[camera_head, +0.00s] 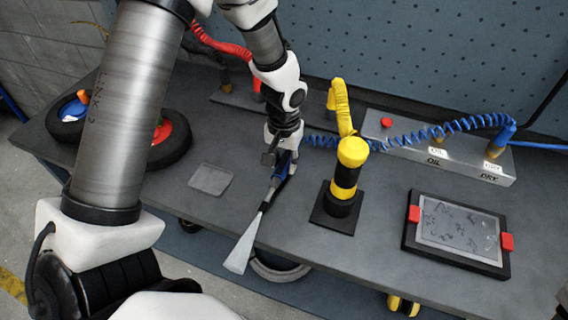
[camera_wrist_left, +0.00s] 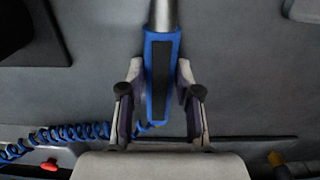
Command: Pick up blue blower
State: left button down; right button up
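The blue blower (camera_head: 281,167) has a blue handle and a long silver nozzle with a flared tip that reaches past the table's front edge in the head view. My left gripper (camera_head: 284,157) is around its handle from above. How far the blower is above the table is hard to tell. My right gripper is not in view.
A blue coiled hose (camera_head: 440,133) runs toward a grey box marked OIL and DRY (camera_head: 455,158). A yellow and black post (camera_head: 346,180) stands right of the blower. A framed tray (camera_head: 459,231) is at right, a thin grey plate (camera_head: 211,179) at left.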

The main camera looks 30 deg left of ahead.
aim_at(284, 160)
pick_arm(q)
jog(key=shift+w+r, duration=0.15)
jog(key=shift+r, duration=0.25)
notch_tip(284, 160, up, 9)
jog(key=shift+r, duration=0.1)
jog(key=c, duration=1.6)
grip_release()
jog(key=shift+c, duration=0.2)
grip_shut()
